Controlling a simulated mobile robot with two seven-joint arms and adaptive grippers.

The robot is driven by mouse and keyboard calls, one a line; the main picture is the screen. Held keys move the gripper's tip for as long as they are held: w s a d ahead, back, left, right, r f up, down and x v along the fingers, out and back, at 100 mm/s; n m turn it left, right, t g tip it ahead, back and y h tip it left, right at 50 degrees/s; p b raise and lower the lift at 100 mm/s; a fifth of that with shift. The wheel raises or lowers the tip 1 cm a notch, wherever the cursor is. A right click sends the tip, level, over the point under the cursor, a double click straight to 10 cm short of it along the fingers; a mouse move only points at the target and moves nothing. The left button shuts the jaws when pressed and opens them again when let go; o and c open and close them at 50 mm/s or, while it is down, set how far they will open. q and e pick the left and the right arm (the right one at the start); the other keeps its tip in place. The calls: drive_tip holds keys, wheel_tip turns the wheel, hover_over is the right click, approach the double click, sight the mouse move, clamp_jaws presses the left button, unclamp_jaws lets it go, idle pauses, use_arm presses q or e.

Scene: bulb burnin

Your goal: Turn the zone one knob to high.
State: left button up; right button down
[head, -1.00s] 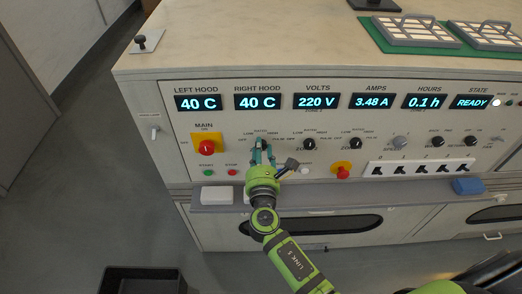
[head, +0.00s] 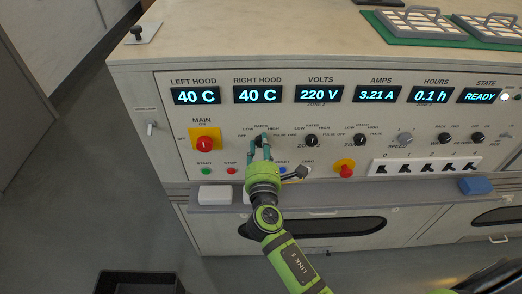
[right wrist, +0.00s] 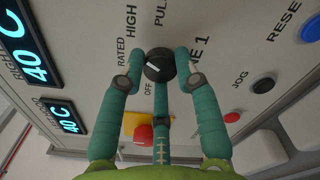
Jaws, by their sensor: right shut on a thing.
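The zone one knob (right wrist: 159,66) is black and round with a white mark, on the upright panel below the right hood display. My right gripper (right wrist: 160,68) is shut on the knob, a teal finger on each side and a third below. In the head view the gripper (head: 261,146) covers most of the knob (head: 261,138) and part of its label. My left gripper is not in view.
A zone two knob (head: 312,141) sits to the right. The main switch (head: 205,144) is left of my gripper, above green and red buttons. A red emergency button (head: 345,170) is right of it.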

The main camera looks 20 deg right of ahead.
drive_tip(key=shift+d+r+m, duration=0.2)
drive_tip(key=shift+r+m, duration=0.05)
drive_tip(key=shift+m, duration=0.35)
drive_tip(key=shift+b, duration=0.3)
drive_tip(key=shift+r, duration=0.1)
drive_tip(key=c, duration=0.9)
unclamp_jaws()
drive_tip(key=shift+d+f, duration=0.1)
drive_tip(key=shift+f, duration=0.1)
drive_tip(key=v, duration=1.2)
